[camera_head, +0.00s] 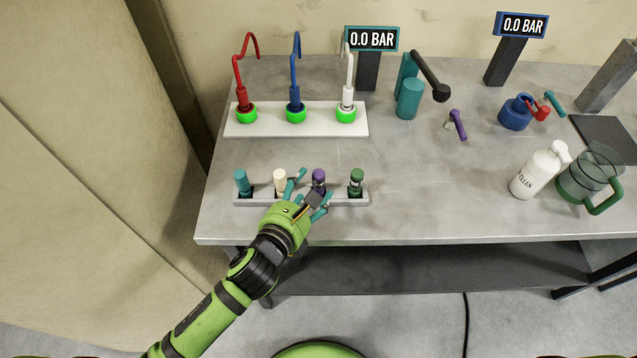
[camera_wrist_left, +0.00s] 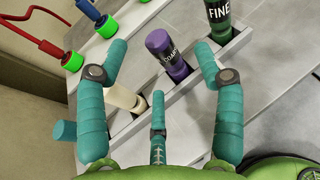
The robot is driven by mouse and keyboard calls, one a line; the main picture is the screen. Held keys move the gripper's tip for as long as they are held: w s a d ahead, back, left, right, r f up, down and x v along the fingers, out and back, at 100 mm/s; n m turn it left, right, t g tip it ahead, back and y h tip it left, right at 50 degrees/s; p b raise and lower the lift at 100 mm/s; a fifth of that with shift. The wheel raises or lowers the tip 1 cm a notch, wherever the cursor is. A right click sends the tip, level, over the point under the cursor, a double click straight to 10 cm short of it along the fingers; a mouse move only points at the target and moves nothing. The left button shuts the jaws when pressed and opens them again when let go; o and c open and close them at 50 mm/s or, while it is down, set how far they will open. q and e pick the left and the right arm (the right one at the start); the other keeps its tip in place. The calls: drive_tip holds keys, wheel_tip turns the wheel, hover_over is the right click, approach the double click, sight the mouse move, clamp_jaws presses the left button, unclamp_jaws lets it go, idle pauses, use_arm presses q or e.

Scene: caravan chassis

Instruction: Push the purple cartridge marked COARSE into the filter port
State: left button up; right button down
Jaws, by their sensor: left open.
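The purple cartridge marked COARSE (camera_head: 319,180) stands in a slot of the light rack (camera_head: 342,200) at the front of the table. In the left wrist view the purple cartridge (camera_wrist_left: 168,54) appears between my spread teal fingers, its label partly legible. My left gripper (camera_head: 306,193) is open and empty beside the cartridge, on its near left side. I cannot tell whether any finger touches it. My right gripper is not in view. I cannot tell for certain which fixture is the filter port; a small purple-handled fitting (camera_head: 457,124) sits farther back on the table.
The rack also holds a teal (camera_head: 241,182), a cream (camera_head: 280,180) and a green cartridge marked FINE (camera_head: 356,182). Behind stands a white board (camera_head: 268,128) with three hoses. A teal cylinder (camera_head: 408,100) stands mid-table. A CLEAN bottle (camera_head: 537,174) and pitcher (camera_head: 588,178) stand right. The middle front is clear.

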sight(315, 179)
use_arm(q)
drive_tip(key=shift+a+f+p+x, duration=0.1)
drive_tip(key=shift+f+p+x, duration=0.05)
drive_tip(key=shift+x, duration=0.85)
drive_tip(key=shift+a+f+p+x, duration=0.1)
drive_tip(key=shift+p+x, duration=0.1)
drive_tip(key=shift+x, duration=0.85)
drive_tip(key=shift+a+f+p+x, duration=0.1)
drive_tip(key=shift+f+p+x, duration=0.05)
drive_tip(key=shift+x, duration=0.85)
drive_tip(key=shift+c, duration=0.4)
drive_tip(key=c, duration=1.2)
